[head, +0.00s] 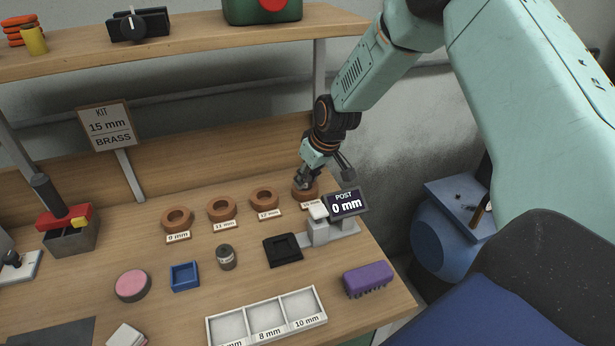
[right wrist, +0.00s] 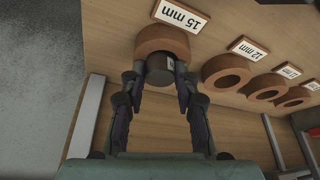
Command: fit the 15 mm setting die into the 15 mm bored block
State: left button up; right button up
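The 15 mm bored block is a brown ring (right wrist: 165,40) beside its "15 mm" label (right wrist: 181,16) in the right wrist view. In the head view the block (head: 305,195) is partly hidden by my right gripper. The setting die, a dark grey short cylinder (right wrist: 160,68), is between the fingers of my right gripper (right wrist: 158,82), which appear shut on it. It is at the block's bore; how deep it sits, if at all, I cannot tell. In the head view the right gripper (head: 303,181) is right at the block. My left gripper is not in view.
Other brown rings (head: 222,208) stand in a row to the left with labels. The "POST 0 mm" display (head: 346,203) stands close in front of the block. A dark labelled cylinder (head: 226,257), a purple brush (head: 368,279) and a white tray (head: 209,332) lie nearer.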

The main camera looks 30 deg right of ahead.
jog(key=shift+o, duration=0.7)
jog(key=o, duration=0.3)
jog(key=shift+s+a+r, duration=0.1)
jog(key=shift+a+r, duration=0.05)
jog(key=shift+r, duration=0.1)
jog(key=shift+r, duration=0.25)
jog(key=p+v, duration=0.4)
jog(key=v, duration=0.7)
jog(key=shift+s+r, duration=0.15)
jog(key=shift+s, duration=0.1)
jog(key=shift+w, duration=0.15)
